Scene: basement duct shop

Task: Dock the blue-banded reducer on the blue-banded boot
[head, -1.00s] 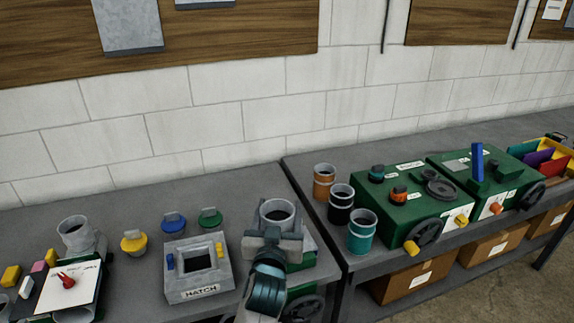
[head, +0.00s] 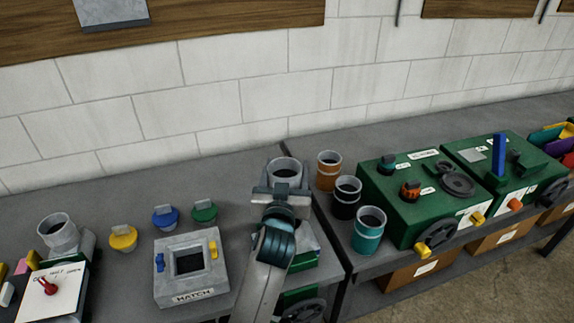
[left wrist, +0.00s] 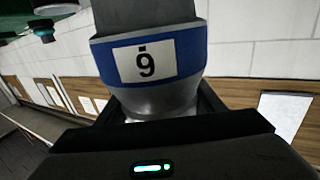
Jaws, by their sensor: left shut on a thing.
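My left gripper (head: 284,190) is shut on a grey metal reducer (head: 285,170), an open-topped round piece. It holds the reducer upright near the back of the left bench, close to the gap between the benches. In the left wrist view the reducer's blue band (left wrist: 190,57) shows, with a white label bearing a dark digit. The fingers lie on both sides of its narrower part. In the head view the gripper hides the band. I cannot make out a blue-banded boot in these frames. My right gripper is not in view.
Orange (head: 328,171), black (head: 346,198) and teal (head: 367,232) cans stand just right of the reducer, before green machines (head: 400,215). A grey hatch box (head: 190,293), yellow (head: 123,239), blue (head: 166,218) and green (head: 204,212) knobbed plugs and a grey elbow (head: 58,233) stand left.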

